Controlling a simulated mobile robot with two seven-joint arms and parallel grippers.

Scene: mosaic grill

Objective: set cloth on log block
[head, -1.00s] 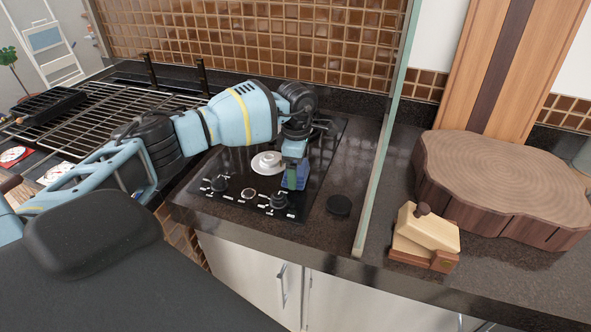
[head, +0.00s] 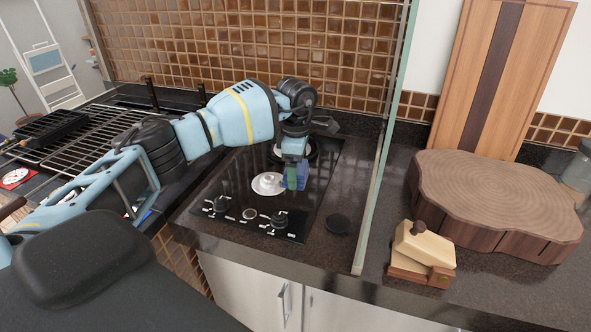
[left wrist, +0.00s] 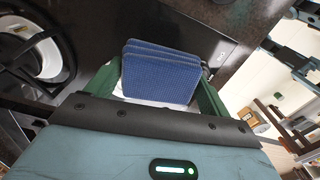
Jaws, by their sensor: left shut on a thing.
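A blue folded cloth (head: 296,182) hangs in my left gripper (head: 294,166), above the black cooktop. In the left wrist view the cloth (left wrist: 160,76) shows as several stacked blue layers between the two green fingers of my left gripper (left wrist: 160,92), which is shut on it. The log block (head: 490,192), a wide brown wood slab with a ringed top and dark bark sides, stands on the counter at the right. Its visible top is bare. My left gripper is well to the left of it. My right gripper is not in view.
A glass panel (head: 385,150) stands upright between the cooktop (head: 240,205) and the log block. A small wooden box (head: 423,252) sits in front of the block. A tall striped board (head: 500,80) leans behind it, and a jar (head: 580,168) is at its right.

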